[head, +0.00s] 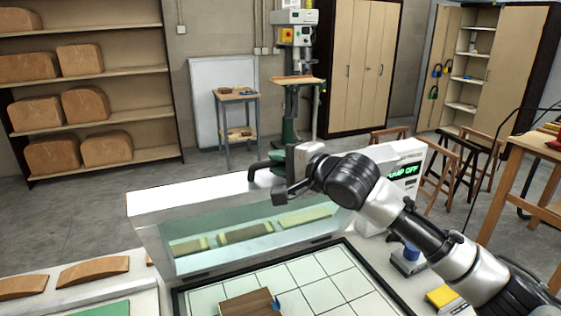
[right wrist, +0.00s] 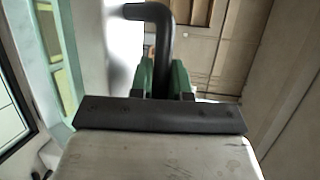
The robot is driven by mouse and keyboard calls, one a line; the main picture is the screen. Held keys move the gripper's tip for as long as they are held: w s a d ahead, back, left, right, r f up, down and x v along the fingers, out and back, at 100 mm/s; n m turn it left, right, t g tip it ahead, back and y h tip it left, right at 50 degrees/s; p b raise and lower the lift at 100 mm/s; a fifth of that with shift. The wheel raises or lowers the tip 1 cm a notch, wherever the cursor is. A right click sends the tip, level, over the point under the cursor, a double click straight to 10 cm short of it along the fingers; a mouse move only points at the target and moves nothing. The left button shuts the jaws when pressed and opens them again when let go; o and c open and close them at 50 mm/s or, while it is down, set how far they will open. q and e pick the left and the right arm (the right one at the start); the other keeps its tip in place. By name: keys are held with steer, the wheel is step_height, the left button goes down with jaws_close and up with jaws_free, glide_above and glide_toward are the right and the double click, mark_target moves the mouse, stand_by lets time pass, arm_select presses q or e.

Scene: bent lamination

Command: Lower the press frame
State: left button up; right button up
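The press frame (head: 150,208) is a pale frame with a clear greenish panel, standing raised and tilted at the back of a gridded bed (head: 325,290). My right gripper (head: 290,161) reaches this handle from the right. In the right wrist view, the green fingers of the gripper (right wrist: 162,82) flank the black handle (right wrist: 163,40) closely on both sides and appear shut on it. The frame's panel edge (right wrist: 62,75) shows at the left there. My left gripper is not in view.
A brown block (head: 245,303) with a blue piece lies on the bed. A yellow block (head: 441,297) lies near my right arm. Curved wood pieces (head: 93,270) lie at left.

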jaws_close()
steer(key=shift+s+d+f+b, duration=0.15)
steer(key=shift+s+f+b, duration=0.2)
steer(key=shift+f+b, duration=0.15)
arm_select(q)
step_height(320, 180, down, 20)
steer(key=b, duration=1.9)
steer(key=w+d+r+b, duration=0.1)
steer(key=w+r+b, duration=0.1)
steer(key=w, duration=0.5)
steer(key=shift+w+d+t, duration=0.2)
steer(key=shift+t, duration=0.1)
arm_select(e)
steer(key=s+d+f+n+t+y, duration=0.1)
steer(key=s+d+f+t+y, duration=0.1)
steer(key=s+f, duration=0.6)
steer(key=s+d+f+n+t+y, duration=0.2)
steer(key=s+d+f, duration=0.2)
steer(key=s+f, duration=0.5)
steer(key=shift+s+d+y, duration=0.15)
steer(key=shift+s+y, duration=0.25)
steer(key=shift+s, duration=0.75)
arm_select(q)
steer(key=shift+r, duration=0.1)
